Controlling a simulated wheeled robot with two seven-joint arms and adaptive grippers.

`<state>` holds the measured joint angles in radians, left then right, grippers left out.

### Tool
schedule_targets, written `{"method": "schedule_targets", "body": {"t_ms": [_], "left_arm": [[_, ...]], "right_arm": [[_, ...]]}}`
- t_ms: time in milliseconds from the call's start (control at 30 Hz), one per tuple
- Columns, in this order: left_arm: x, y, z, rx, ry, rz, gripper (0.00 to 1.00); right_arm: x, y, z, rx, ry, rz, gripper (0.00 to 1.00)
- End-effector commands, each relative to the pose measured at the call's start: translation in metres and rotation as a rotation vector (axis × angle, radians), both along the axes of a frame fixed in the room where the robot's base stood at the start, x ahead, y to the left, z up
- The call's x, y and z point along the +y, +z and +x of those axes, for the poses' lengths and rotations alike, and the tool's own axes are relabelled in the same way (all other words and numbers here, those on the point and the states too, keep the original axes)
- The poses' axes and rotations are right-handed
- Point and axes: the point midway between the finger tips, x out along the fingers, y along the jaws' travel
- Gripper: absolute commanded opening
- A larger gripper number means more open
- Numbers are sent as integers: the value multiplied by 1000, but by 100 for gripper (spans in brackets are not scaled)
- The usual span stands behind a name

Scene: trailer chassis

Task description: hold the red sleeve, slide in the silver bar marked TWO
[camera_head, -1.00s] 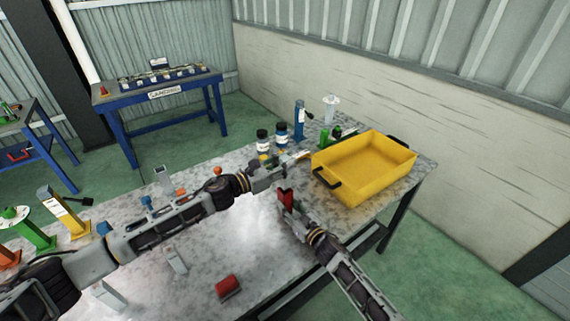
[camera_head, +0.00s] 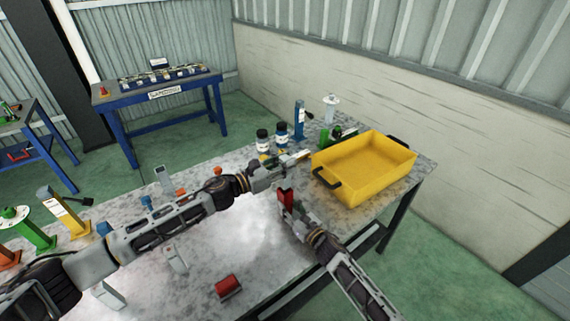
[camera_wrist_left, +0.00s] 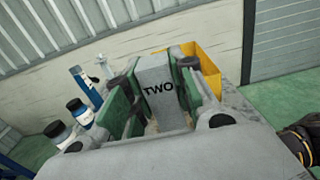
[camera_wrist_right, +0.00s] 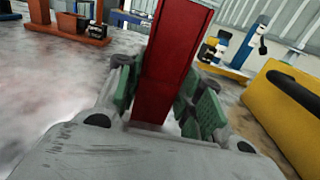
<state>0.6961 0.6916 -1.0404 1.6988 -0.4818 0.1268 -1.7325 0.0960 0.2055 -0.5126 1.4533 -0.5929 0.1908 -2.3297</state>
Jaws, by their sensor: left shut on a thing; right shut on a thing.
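The silver bar marked TWO (camera_wrist_left: 163,92) stands between the green pads of my left gripper (camera_wrist_left: 158,100), which is shut on it. In the head view my left gripper (camera_head: 268,178) is above the table, left of the yellow bin. The red sleeve (camera_wrist_right: 172,65) is held between the pads of my right gripper (camera_wrist_right: 165,105), which is shut on it. In the head view the red sleeve (camera_head: 286,197) points up from my right gripper (camera_head: 293,212), just below and right of the left gripper. The bar and sleeve are apart. The sleeve's opening cannot be made out.
A yellow bin (camera_head: 345,191) with dark handles stands at the table's right end. Two dark bottles (camera_head: 263,142) and a blue post (camera_head: 299,122) stand behind. Another red piece (camera_head: 228,287) lies at the front. Silver pieces (camera_head: 176,259) and coloured stands (camera_head: 38,232) are at left.

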Motion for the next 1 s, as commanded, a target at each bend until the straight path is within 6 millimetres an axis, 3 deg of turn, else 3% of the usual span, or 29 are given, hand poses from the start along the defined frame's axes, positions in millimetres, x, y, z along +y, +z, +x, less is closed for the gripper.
{"method": "schedule_targets", "body": {"t_ms": [1000], "left_arm": [[0,-11,0,-1,0,-1,0]], "right_arm": [[0,0,0,0,0,0,6]]}}
